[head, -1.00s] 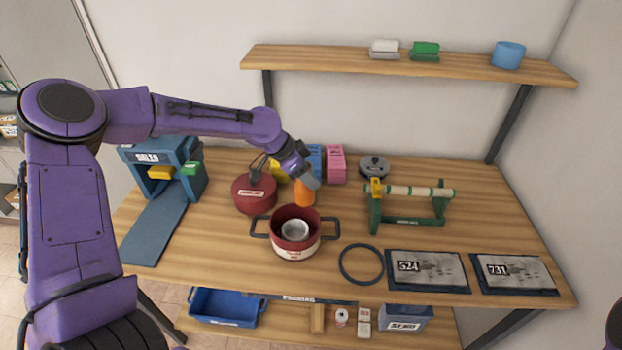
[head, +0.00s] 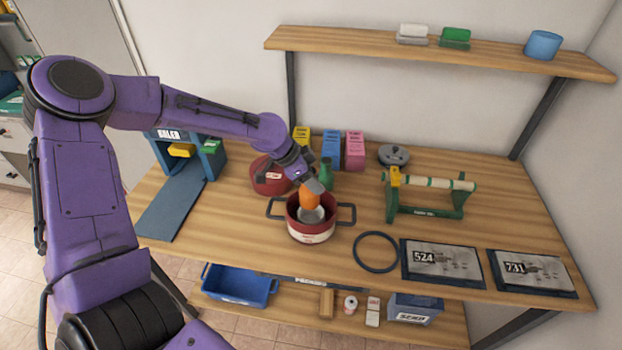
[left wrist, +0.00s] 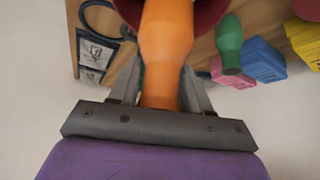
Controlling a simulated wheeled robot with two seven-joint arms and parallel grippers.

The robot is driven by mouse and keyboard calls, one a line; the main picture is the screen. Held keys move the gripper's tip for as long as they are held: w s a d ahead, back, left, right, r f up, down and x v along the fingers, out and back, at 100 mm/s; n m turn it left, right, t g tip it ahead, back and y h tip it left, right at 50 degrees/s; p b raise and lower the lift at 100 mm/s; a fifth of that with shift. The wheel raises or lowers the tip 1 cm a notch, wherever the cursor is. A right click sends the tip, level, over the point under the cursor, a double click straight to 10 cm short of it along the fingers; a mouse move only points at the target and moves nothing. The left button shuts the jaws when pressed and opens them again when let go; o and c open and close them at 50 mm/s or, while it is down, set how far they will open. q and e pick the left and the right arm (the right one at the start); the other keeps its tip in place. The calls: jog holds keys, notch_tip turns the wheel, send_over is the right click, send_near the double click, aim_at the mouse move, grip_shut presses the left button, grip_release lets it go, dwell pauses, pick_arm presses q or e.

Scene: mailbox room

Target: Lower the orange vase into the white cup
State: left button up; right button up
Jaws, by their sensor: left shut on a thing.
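The orange vase (head: 310,200) is in my left gripper (head: 314,187), which is shut on it. In the left wrist view the orange vase (left wrist: 166,45) stands between the two grey fingers of the left gripper (left wrist: 160,88). The white cup (head: 311,216) sits inside a red pot (head: 311,237) with two dark handles. The vase's lower end is right over the cup in the head view and overlaps its rear part. I cannot tell whether its tip is inside the cup. The right gripper is not in view.
A green bottle (head: 326,175) stands close behind the pot. A dark red round pot (head: 268,178) is behind left. Yellow, blue (head: 331,150) and pink boxes stand at the back. A black ring (head: 376,252) lies to the right, beside a green stand (head: 428,200).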

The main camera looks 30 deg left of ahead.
aim_at(314, 202)
pick_arm(q)
jog(key=shift+w+d, duration=0.15)
jog(key=shift+w, duration=0.05)
jog(key=shift+s, duration=0.1)
jog(key=shift+f+b, duration=1.45)
jog(key=shift+f, duration=0.8)
jog(key=shift+f+b, duration=1.7)
jog(key=shift+f, duration=0.8)
jog(key=o, duration=1.3)
jog(key=shift+c, duration=0.2)
